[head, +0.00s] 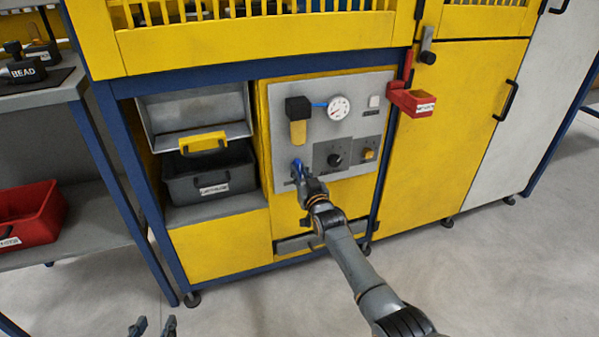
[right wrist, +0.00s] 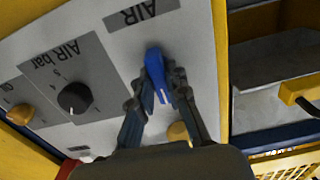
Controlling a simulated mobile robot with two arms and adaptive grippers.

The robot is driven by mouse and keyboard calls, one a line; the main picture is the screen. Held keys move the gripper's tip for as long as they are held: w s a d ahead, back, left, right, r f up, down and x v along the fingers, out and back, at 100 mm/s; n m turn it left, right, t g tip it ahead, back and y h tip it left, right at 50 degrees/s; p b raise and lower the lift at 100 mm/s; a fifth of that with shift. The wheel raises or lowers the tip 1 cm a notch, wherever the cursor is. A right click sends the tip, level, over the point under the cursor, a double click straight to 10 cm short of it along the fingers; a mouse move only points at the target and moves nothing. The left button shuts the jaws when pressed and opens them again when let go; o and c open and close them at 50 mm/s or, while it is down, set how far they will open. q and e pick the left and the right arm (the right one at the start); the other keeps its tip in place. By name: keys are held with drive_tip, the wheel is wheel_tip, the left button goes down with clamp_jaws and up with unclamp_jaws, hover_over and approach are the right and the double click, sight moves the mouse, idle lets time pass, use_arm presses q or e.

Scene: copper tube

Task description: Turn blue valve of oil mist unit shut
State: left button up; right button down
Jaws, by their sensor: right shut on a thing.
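The blue valve handle (right wrist: 156,72) sits on the grey panel (head: 285,95) of the yellow cabinet, below a yellow-bowled filter. In the right wrist view it is a blue lever with a white line, between the fingers of my right gripper (right wrist: 160,95). My right gripper (head: 299,172) reaches the panel's lower left in the head view, shut on the blue handle and covering much of it there. My left gripper (head: 152,326) is at the bottom edge of the head view, open and empty, with its fingers apart.
A black knob (right wrist: 75,98) marked AIR bar and a yellow knob (right wrist: 20,114) are on the same panel. A gauge (head: 339,108) is above. A red bin (head: 412,102) juts out at the panel's right. The floor in front is clear.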

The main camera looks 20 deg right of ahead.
drive_tip(key=shift+f, duration=0.1)
drive_tip(key=c, duration=1.3)
unclamp_jaws()
drive_tip(key=s, duration=1.2)
drive_tip(key=shift+d, duration=0.25)
